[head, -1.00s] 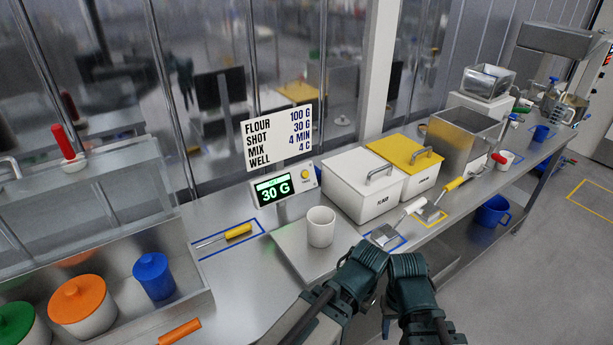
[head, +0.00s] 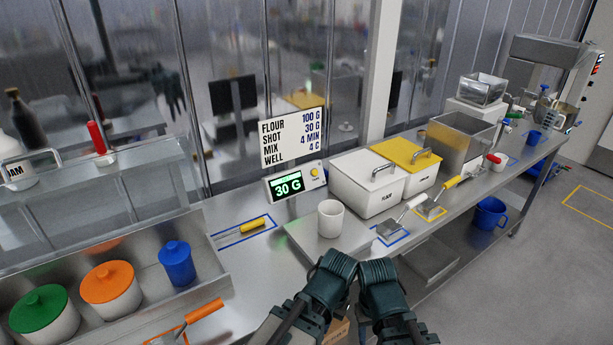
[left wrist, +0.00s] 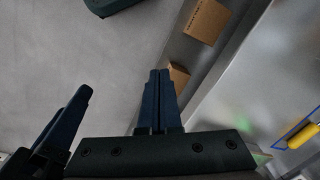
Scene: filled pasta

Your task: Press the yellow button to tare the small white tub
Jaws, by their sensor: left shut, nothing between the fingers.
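The yellow button (head: 314,173) is on the right of the scale's display box, beside a green-lit readout (head: 289,187) showing 30 G. The small white tub (head: 331,218) stands upright on the flat steel scale plate (head: 306,240) in front of the display. My left gripper (head: 338,263) is in front of the tub, lower in the head view, apart from tub and button. Its fingers are closed together and empty in the left wrist view (left wrist: 159,100). My right gripper (head: 377,268) is close beside it; its fingertips are not clear.
White lidded bins (head: 367,184) stand right of the scale. A yellow-handled tool (head: 253,225) lies in a blue outline to its left. A steel trough (head: 221,265) with coloured-lid tubs is at left. Cardboard boxes (left wrist: 207,21) show below the counter edge.

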